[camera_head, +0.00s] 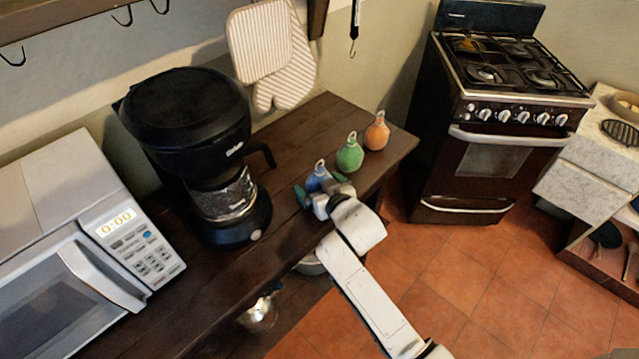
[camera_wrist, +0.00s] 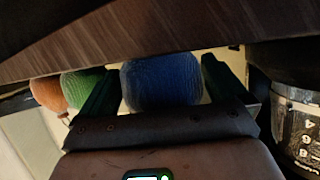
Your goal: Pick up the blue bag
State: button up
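The blue bag (camera_head: 318,178) stands on the dark wooden shelf near its front edge, and its tied top shows above my gripper. My gripper (camera_head: 319,187) reaches in from the front, with its green-padded fingers spread to either side of the bag. The fingers are open, with narrow gaps beside the bag. I cannot tell whether either finger touches it.
A green bag (camera_head: 350,154) and an orange bag (camera_head: 377,132) stand to the right on the shelf (camera_head: 290,125). A black coffee maker (camera_head: 190,115) and a microwave (camera_head: 75,260) stand to the left. A stove (camera_head: 500,110) is beyond the shelf's right end.

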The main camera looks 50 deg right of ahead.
aim_at(319, 178)
jog(key=c, duration=0.9)
jog(key=shift+r, duration=0.1)
jog(key=shift+r, duration=0.4)
notch_tip(319, 178, up, 2)
jog(key=shift+r, duration=0.25)
jog(key=r+v, duration=0.1)
jog(key=v, duration=0.4)
jog(key=d+r+v, duration=0.1)
jog(key=v, duration=0.5)
jog(key=d+r+b+v, duration=0.1)
jog(key=v, duration=0.4)
jog(key=shift+r, duration=0.25)
